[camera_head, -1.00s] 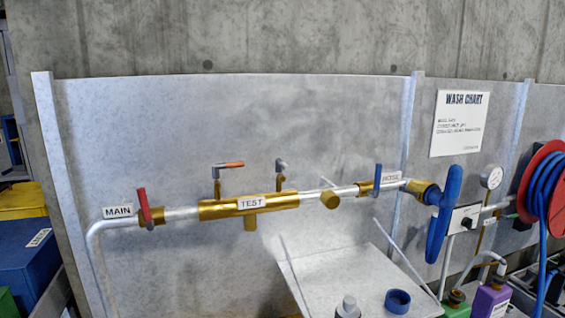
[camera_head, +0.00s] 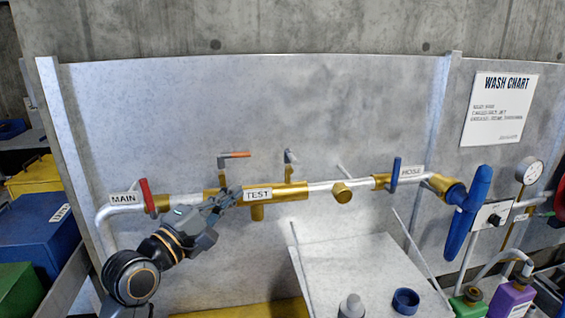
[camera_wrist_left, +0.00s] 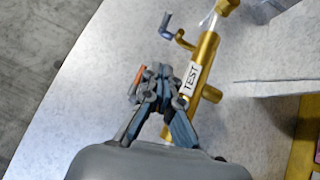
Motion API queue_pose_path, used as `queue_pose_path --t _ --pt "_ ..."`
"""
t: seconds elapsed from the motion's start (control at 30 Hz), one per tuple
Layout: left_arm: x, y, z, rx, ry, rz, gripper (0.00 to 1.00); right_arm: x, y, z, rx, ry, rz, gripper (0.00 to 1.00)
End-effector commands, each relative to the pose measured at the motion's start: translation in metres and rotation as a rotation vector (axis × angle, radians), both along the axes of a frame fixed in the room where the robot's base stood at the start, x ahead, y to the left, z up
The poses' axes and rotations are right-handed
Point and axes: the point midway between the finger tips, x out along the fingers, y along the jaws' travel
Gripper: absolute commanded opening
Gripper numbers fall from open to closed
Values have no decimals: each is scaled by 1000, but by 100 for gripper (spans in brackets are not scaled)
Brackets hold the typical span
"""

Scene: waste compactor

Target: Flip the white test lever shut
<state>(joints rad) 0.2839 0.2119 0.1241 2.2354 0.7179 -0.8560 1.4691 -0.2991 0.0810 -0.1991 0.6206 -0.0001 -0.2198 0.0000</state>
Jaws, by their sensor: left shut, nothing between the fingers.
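The white test lever (camera_head: 289,156) sits on a short brass stem at the right part of the brass TEST fitting (camera_head: 290,190). It looks pale grey and foreshortened, so its exact angle is hard to tell. It shows at the top of the left wrist view (camera_wrist_left: 167,24). A second lever with an orange handle (camera_head: 236,155) stands on the left stem and points right. My left gripper (camera_head: 233,194) is shut and empty, in front of the fitting, left of the TEST label and below the orange lever. In the left wrist view, its fingers (camera_wrist_left: 163,72) partly cover the orange lever.
A red MAIN handle (camera_head: 147,196) is on the pipe at left. A blue HOSE handle (camera_head: 395,171) and a large blue handle (camera_head: 468,212) are at right. The wall above the levers is clear.

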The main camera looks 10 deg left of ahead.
Motion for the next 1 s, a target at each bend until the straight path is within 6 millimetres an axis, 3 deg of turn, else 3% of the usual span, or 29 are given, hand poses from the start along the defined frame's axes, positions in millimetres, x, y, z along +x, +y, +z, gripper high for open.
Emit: queue_pose_path --t 0.37,0.83,1.0 --pt "7 -3 1 -1 1 0 0 -2 0 3 1 2 0 0" --pt "91 -36 16 1 2 0 0 -2 2 32 2 4 0 0" --pt "102 -59 21 1 2 -1 0 -2 2 44 2 3 0 0"
